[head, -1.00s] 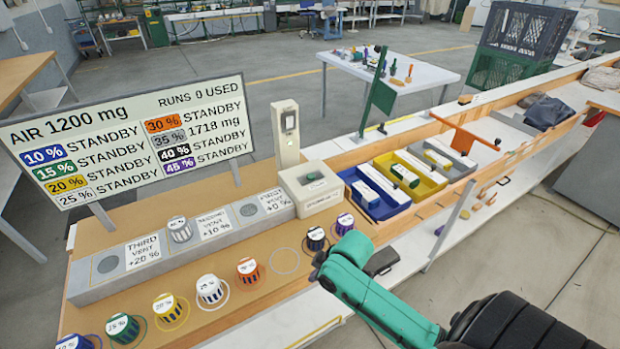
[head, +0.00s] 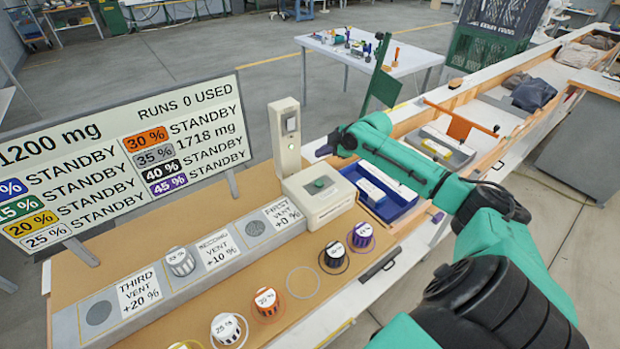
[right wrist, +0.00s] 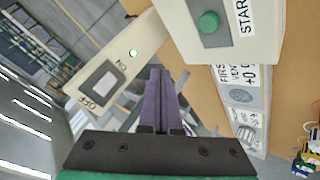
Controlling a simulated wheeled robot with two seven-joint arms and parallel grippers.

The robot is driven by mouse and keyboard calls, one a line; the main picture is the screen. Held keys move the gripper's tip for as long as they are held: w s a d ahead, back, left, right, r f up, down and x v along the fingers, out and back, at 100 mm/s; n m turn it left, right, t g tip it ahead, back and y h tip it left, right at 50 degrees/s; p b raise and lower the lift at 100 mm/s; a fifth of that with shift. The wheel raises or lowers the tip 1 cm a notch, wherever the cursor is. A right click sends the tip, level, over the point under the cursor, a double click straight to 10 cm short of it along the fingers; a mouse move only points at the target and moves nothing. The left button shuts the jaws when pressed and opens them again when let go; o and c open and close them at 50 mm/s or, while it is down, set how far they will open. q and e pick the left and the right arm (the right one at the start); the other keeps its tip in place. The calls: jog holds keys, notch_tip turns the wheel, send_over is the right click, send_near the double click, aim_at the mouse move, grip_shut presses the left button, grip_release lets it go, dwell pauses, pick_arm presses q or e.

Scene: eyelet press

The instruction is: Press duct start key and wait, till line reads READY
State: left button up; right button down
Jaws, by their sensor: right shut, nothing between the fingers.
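The start key is a green button (head: 319,183) on a white box (head: 330,207) at the right end of the grey duct. It also shows in the right wrist view (right wrist: 208,22), beside a START label. A white post (head: 285,140) behind the box carries an ON/OFF rocker switch (right wrist: 103,83) and a lit green lamp (right wrist: 133,53). My right gripper (head: 323,151) is shut and empty, above and beyond the button, just right of the post. The board (head: 120,165) shows 1718 mg for 35 % and STANDBY on the other readable lines. My left gripper is out of view.
A grey-striped cup (head: 180,262) sits on the duct (head: 215,255). Several labelled cups, including a purple one (head: 362,235), stand on rings along the front. A blue bin (head: 385,209) lies right of the box, partly behind my right arm.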

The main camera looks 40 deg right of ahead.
jog(key=s, duration=0.2)
jog(key=b, duration=0.7)
send_over(323, 184)
notch_tip(323, 184, down, 8)
jog(key=shift+r, duration=0.2)
jog(key=shift+w+f+b, duration=0.1)
jog(key=shift+f+b, duration=0.25)
jog(key=shift+f, duration=0.15)
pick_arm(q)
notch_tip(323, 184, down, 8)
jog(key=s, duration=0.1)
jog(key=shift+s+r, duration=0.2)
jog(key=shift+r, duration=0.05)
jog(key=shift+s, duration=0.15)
pick_arm(e)
jog(key=shift+r, duration=0.1)
jog(key=shift+f, duration=0.45)
